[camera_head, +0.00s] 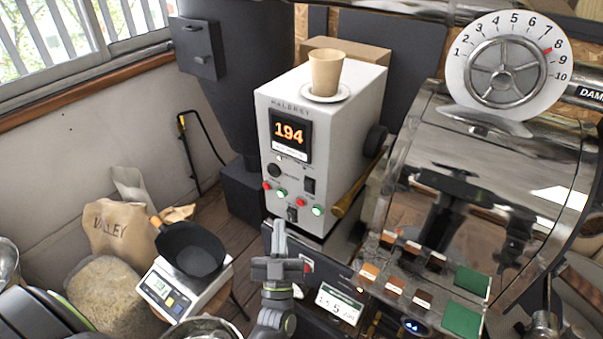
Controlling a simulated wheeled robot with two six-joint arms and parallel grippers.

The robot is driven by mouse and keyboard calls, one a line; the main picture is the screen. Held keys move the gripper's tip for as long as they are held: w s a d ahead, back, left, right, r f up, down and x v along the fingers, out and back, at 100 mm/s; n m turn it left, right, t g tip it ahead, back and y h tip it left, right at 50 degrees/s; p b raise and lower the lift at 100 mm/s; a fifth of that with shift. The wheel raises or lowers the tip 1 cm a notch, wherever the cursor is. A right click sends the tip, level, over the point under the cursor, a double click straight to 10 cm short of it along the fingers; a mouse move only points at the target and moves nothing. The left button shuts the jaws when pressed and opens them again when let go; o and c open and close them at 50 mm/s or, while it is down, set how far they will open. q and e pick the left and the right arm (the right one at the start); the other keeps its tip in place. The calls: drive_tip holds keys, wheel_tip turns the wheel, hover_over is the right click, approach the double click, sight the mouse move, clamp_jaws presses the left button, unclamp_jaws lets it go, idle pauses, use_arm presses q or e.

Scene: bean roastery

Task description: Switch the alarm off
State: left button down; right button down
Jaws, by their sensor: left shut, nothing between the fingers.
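A white control box (345,120) stands upright at the centre, its front facing me. Its display (289,134) reads 194 in orange. Below are a black knob (274,170), a black rocker switch (309,185), small red (300,202) and green (317,210) buttons or lamps, and a small black switch (292,215) at the bottom. The small labels are unreadable, so I cannot tell which control belongs to the alarm. My left gripper (279,226) is shut and empty, pointing up just below the box's front. Whether it touches the box is unclear. My right gripper is not visible.
A paper cup (326,72) stands on a saucer atop the box. A glossy roaster drum (480,150) with a numbered dial (462,77) fills the right. A scale (158,289) carrying a black scoop (190,250) is at lower left, near a paper sack (118,226).

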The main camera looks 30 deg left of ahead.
sight(308, 187)
use_arm(q)
drive_tip(key=shift+s+a+r+n+y, duration=0.1)
drive_tip(key=shift+r+n+y, duration=0.15)
drive_tip(key=shift+r, duration=0.2)
drive_tip(key=shift+s+a+r+n+y, duration=0.1)
drive_tip(key=shift+r+n+y, duration=0.05)
drive_tip(key=shift+r+y, duration=0.25)
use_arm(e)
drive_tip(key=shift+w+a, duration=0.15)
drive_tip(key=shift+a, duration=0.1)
